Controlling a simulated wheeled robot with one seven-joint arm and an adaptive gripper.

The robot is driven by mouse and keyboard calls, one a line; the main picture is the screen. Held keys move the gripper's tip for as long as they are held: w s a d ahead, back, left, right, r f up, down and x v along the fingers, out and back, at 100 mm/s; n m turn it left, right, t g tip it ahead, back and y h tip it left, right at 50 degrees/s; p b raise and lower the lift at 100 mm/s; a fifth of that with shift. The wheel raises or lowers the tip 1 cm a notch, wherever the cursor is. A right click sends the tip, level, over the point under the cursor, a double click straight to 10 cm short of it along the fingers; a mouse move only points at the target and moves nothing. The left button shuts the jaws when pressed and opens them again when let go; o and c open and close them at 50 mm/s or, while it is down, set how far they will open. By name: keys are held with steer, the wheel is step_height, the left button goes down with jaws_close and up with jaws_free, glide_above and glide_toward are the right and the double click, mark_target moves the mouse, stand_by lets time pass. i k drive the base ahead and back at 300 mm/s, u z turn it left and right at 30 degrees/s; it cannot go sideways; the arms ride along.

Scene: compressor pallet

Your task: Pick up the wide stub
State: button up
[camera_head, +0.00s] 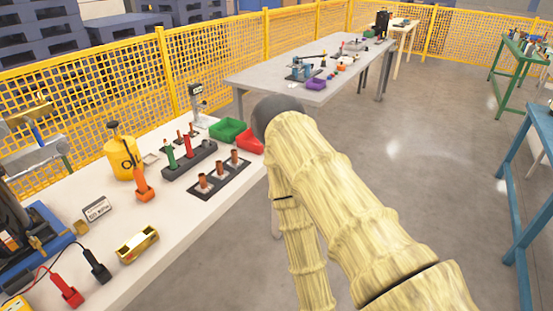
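Several copper-coloured stubs stand upright on the white table (165,215) at left. Three are in a row on a dark plate: a near stub (203,182), a middle stub (219,171) and a far stub (234,157). They look alike in size, so I cannot tell which is the wide stub. Smaller copper pieces (180,137) stand farther back, behind a dark rack (190,160) with green and red upright parts. My arm, in a pale yellow sleeve, bends just right of the table. My gripper is out of the picture.
Green (227,130) and red (250,141) bins sit at the table's far end. A yellow canister (122,158), an orange tool (143,184) and a brass-coloured block (137,245) stand left of the stubs. Yellow mesh fencing (215,65) runs behind. Open floor (420,150) lies right.

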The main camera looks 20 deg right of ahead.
mark_target(235, 162)
steer(key=z, duration=0.45)
steer(key=k, duration=0.35)
steer(key=u, duration=1.15)
steer(key=i, duration=1.45)
steer(key=z, duration=0.8)
